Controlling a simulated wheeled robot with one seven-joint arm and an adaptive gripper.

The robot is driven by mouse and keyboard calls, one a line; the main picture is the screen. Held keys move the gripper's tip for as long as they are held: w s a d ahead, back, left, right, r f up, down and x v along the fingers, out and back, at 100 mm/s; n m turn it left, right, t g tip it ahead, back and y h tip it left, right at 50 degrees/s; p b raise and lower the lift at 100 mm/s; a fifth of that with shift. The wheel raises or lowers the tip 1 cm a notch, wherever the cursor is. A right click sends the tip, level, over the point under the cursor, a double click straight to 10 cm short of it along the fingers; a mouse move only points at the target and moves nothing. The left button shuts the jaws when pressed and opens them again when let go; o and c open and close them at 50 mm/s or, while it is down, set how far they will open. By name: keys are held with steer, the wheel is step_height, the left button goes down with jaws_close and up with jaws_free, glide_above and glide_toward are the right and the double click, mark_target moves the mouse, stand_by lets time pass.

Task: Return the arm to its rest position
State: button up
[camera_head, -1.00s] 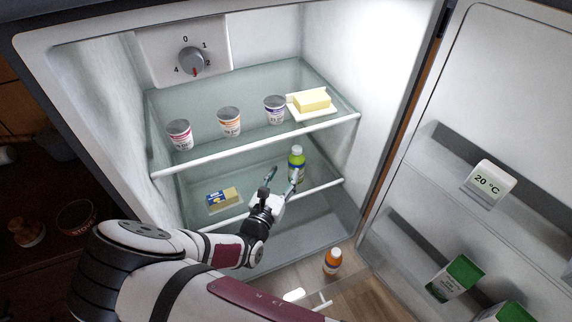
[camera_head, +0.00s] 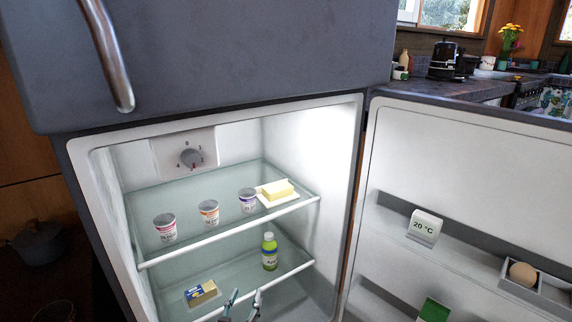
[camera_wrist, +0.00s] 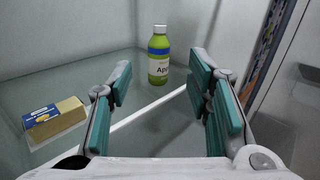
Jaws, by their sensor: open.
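My gripper (camera_head: 241,301) is at the bottom edge of the head view, in front of the lower fridge shelf. In the wrist view my gripper (camera_wrist: 160,100) has its two teal-padded fingers spread apart with nothing between them. A green bottle with a blue band (camera_head: 270,252) stands upright on the lower shelf. It also shows in the wrist view (camera_wrist: 159,62), beyond the fingertips and apart from them. The rest of my arm is out of the head view.
A blue-and-yellow packet (camera_head: 201,293) lies on the lower shelf (camera_head: 240,270). Several cups, including an orange-marked one (camera_head: 209,213), and butter on a dish (camera_head: 277,191) stand on the upper shelf.

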steer(key=d+r+m+g+h, duration=0.6)
steer(key=d+r+m+h, duration=0.2)
steer(key=d+r+m, duration=0.5)
steer(key=s+d+r+m+g, duration=0.5)
steer(key=d, duration=0.3)
steer(key=s+d+r+m+g, duration=0.4)
steer(key=s+d+r+g, duration=0.1)
steer(key=d, duration=0.3)
steer(key=s+d+r+m+g+y, duration=0.2)
steer(key=s+d+r+m+y, duration=0.15)
steer(key=s, duration=0.35)
steer(key=s+d+r+m+g+y, duration=0.1)
steer(key=s+d+r+m+y, duration=0.1)
steer(key=s+r+m, duration=0.35)
steer(key=s+a+m+t+y, duration=0.1)
steer(key=s+a+m+y, duration=0.15)
steer(key=s, duration=0.55)
steer(key=s+a+m+t+y, duration=0.1)
steer(key=s+a+y, duration=0.15)
steer(key=s, duration=0.55)
step_height(320, 180, up, 37)
steer(key=t+p, duration=0.3)
steer(key=p, duration=3.1)
steer(key=shift+w+d+f+t+y, duration=0.15)
steer(key=shift+w+d+t+y, duration=0.15)
steer(key=shift+y, duration=0.15)
